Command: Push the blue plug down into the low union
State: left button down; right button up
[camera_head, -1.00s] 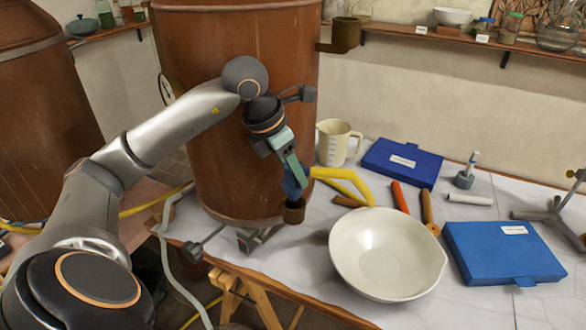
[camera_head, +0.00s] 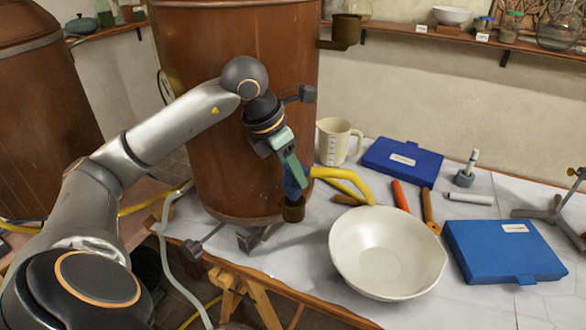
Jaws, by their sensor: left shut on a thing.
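My left gripper (camera_head: 291,172) is at the lower front right of the large copper vessel (camera_head: 235,120), pointing down. It is shut on the blue plug (camera_head: 294,187), which is partly hidden by the fingers. The low union (camera_head: 293,212) is a small dark brown cup-like fitting at the vessel's lower right side. The plug's lower end is right at the top of the union. I cannot tell how deep it sits. My right gripper is not in view.
A cream bowl (camera_head: 388,253), yellow tubing (camera_head: 345,181), a measuring jug (camera_head: 334,141) and two blue cases (camera_head: 403,160) (camera_head: 503,252) are on the white-topped table. An orange-handled tool (camera_head: 399,197) lies behind the bowl. A shelf (camera_head: 455,38) runs along the back wall.

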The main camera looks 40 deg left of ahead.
aim_at(293, 186)
pick_arm(q)
jog(key=shift+f+b, duration=1.85)
jog(key=shift+f, duration=0.25)
dwell(3.6)
jog(key=shift+c, duration=1.5)
grip_release()
